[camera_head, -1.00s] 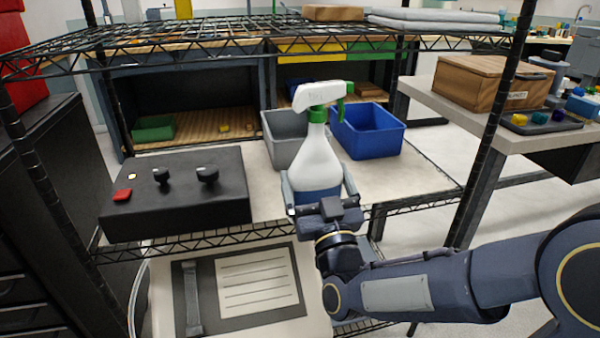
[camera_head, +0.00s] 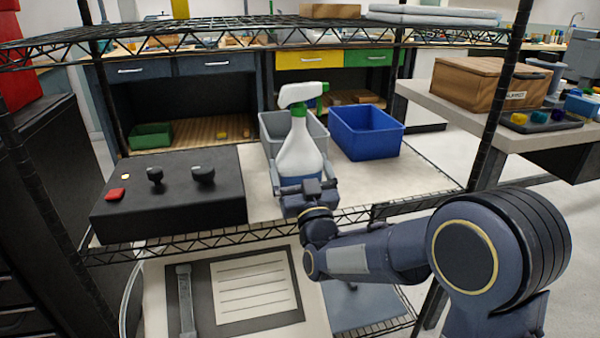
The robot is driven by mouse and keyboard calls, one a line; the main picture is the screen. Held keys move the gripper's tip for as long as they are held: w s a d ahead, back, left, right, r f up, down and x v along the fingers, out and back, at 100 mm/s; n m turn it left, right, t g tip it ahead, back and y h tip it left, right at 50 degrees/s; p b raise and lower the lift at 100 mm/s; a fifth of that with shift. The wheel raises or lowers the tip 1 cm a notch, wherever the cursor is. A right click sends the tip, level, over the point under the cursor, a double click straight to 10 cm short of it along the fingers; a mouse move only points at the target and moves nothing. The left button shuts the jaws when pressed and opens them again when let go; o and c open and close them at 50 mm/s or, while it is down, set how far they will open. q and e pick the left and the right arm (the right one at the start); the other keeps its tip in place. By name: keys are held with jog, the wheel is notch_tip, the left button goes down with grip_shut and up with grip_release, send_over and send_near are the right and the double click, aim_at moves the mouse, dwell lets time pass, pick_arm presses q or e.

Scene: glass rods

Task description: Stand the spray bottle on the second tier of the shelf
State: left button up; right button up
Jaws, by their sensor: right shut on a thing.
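The spray bottle (camera_head: 299,155) is white with a green collar and trigger and a blue lower part. It is upright, at the front of the middle tier of the wire shelf (camera_head: 350,214). My right gripper (camera_head: 304,186) is shut on its lower body, reaching in from the front right. The bottle's base is hidden behind the gripper, so I cannot tell whether it touches the tier. My left gripper is not in view.
A black box with knobs (camera_head: 170,190) stands left of the bottle on this tier. A grey bin (camera_head: 268,130) and a blue bin (camera_head: 366,131) stand behind it. The wire top tier (camera_head: 200,38) is overhead. Bare tier surface (camera_head: 420,178) lies at right.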

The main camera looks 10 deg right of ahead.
jog(key=shift+r, duration=0.25)
jog(key=shift+f, duration=0.1)
